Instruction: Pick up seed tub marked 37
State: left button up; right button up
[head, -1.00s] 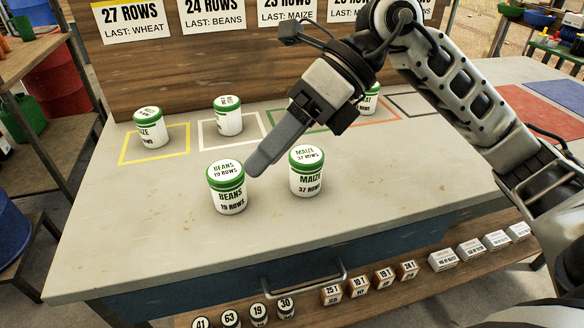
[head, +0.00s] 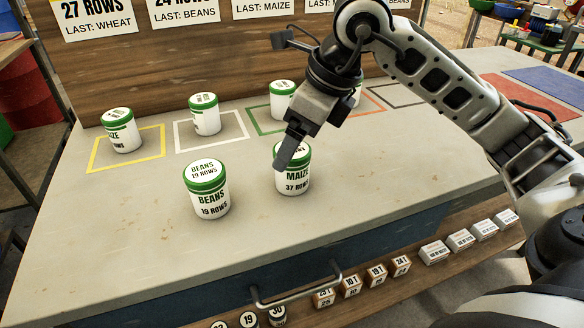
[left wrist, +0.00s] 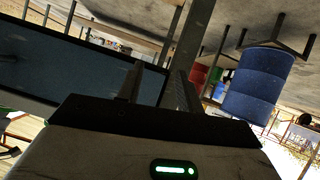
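The seed tub marked MAIZE 37 ROWS (head: 296,184) stands upright on the bench, white with a green lid rim. My right gripper (head: 284,160) comes down from above, its finger in front of the tub's upper left side, hiding part of the lid. I see the fingers nearly edge-on, so neither the gap nor contact is clear. In the left wrist view my left gripper (left wrist: 158,85) shows two dark fingers apart with nothing between them, away from the tub. The left gripper is not in the head view.
A BEANS 19 ROWS tub (head: 207,192) stands left of the 37 tub. Several other tubs, such as the one on the yellow square (head: 121,133), stand behind near the sign board (head: 200,60). Small boxes (head: 375,275) line a lower shelf. The bench front is clear.

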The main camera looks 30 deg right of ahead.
jog(key=x, duration=0.5)
jog(key=shift+w+d+f, duration=0.1)
jog(key=shift+d+f, duration=0.1)
jog(key=shift+d, duration=0.1)
jog(key=c, duration=1.1)
